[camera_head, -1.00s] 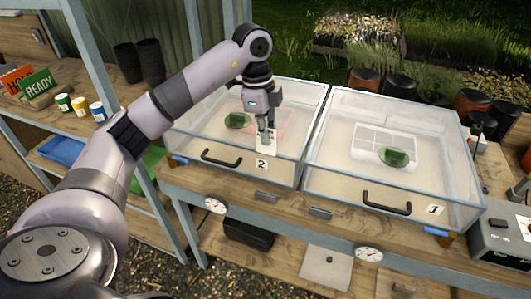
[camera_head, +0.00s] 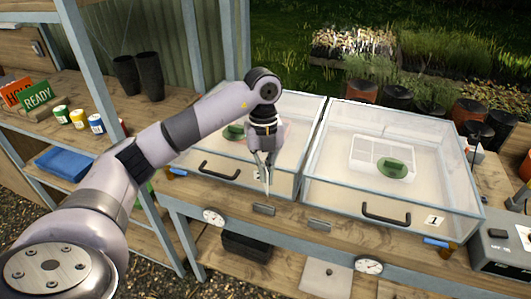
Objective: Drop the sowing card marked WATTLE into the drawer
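My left gripper (camera_head: 266,188) points down in front of the left clear case, over the bench's front edge. Its fingers taper close together at the tips. A pale sliver shows between or beside them, but I cannot tell whether it is a card seen edge-on. No WATTLE marking is readable. Two small grey pulls sit on the bench front: the left pull (camera_head: 264,209) just below the fingertips, and the right pull (camera_head: 319,225). No drawer stands visibly open. My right gripper is not in view.
The left clear case (camera_head: 205,150) and the right clear case (camera_head: 325,170), marked 1, stand on the bench with black handles. Each holds a green round item. Shelves at left hold a READY sign (camera_head: 37,94) and small pots. A grey device (camera_head: 500,250) sits at right.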

